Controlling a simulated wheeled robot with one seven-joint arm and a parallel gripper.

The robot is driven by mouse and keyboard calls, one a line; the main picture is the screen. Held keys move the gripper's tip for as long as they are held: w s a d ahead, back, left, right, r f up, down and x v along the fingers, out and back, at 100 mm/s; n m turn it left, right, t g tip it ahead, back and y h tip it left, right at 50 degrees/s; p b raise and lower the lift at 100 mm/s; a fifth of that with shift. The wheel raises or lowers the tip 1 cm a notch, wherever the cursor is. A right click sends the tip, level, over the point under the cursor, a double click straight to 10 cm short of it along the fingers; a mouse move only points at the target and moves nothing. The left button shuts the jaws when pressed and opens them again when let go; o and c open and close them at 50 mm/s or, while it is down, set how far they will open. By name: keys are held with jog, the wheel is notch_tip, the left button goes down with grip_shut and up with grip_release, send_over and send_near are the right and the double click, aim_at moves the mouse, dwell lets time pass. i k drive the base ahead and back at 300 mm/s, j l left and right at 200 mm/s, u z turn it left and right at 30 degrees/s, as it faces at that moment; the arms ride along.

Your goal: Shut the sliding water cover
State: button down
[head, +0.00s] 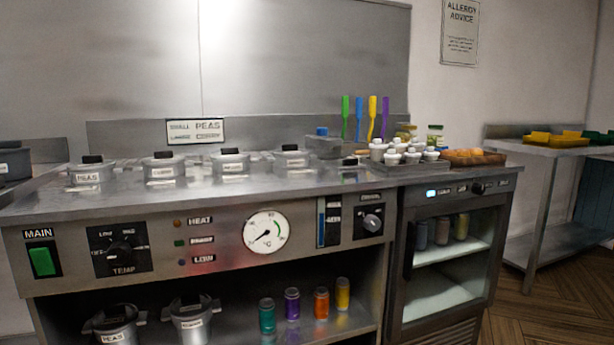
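On the front panel of the steel range is a small dark-framed window (329,221) with a blue upright strip on its left and a pale labelled plate on its right. This may be the water cover. The label is too small to read, and I cannot tell how far any cover is slid. My gripper is not in view, and nothing of my arm shows.
The panel also holds a green main switch (42,262), a temperature knob (121,249), a round dial (266,233) and a drain knob (371,222). Lidded pots (229,163) line the counter. A glass-door cabinet (450,255) stands right. Floor (545,310) is clear at lower right.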

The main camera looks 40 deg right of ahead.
aim_at(348, 164)
jog(key=z, duration=1.25)
